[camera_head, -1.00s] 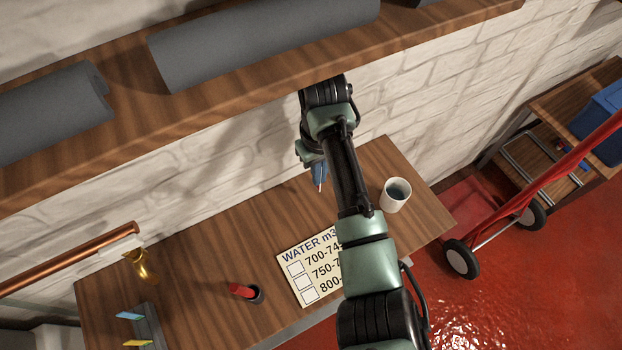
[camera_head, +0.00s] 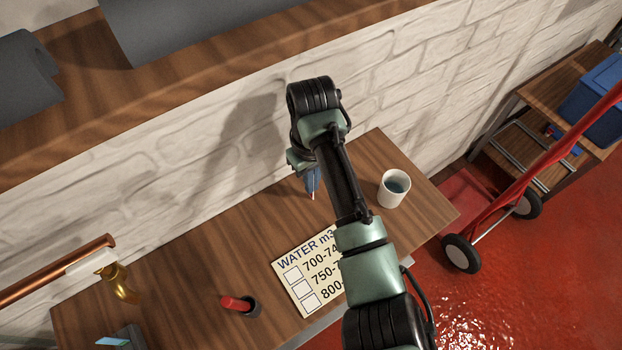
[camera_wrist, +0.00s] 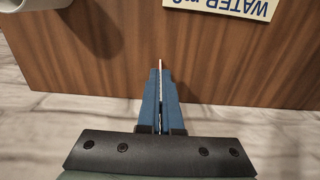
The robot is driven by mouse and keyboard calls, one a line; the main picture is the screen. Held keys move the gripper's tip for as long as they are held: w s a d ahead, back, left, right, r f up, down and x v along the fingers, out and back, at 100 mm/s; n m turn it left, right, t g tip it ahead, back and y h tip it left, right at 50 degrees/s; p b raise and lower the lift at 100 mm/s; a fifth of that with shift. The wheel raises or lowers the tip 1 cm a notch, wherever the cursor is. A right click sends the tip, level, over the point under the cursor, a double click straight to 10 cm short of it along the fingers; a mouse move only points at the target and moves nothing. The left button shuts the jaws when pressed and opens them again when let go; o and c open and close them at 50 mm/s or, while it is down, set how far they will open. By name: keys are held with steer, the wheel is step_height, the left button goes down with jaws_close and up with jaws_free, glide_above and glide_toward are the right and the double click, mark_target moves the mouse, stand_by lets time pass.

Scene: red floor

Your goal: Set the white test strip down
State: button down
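My gripper (camera_wrist: 160,98) is shut on the white test strip (camera_wrist: 161,66), whose thin end sticks out past the blue fingertips in the wrist view. In the head view my gripper (camera_head: 312,188) is over the back part of the wooden table (camera_head: 225,245), left of the white cup. The strip's tip (camera_head: 313,196) shows just below the fingers there. I cannot tell whether it touches the table. My arm covers part of the view.
The white cup (camera_head: 394,189) holds liquid. A WATER card (camera_head: 305,275) lies near the front edge, partly hidden. A brick wall (camera_head: 240,130) stands behind the table.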

steer(key=c, duration=1.1)
jaws_free()
steer(key=shift+f, duration=0.15)
step_height(320, 180, up, 8)
steer(key=shift+f, duration=0.1)
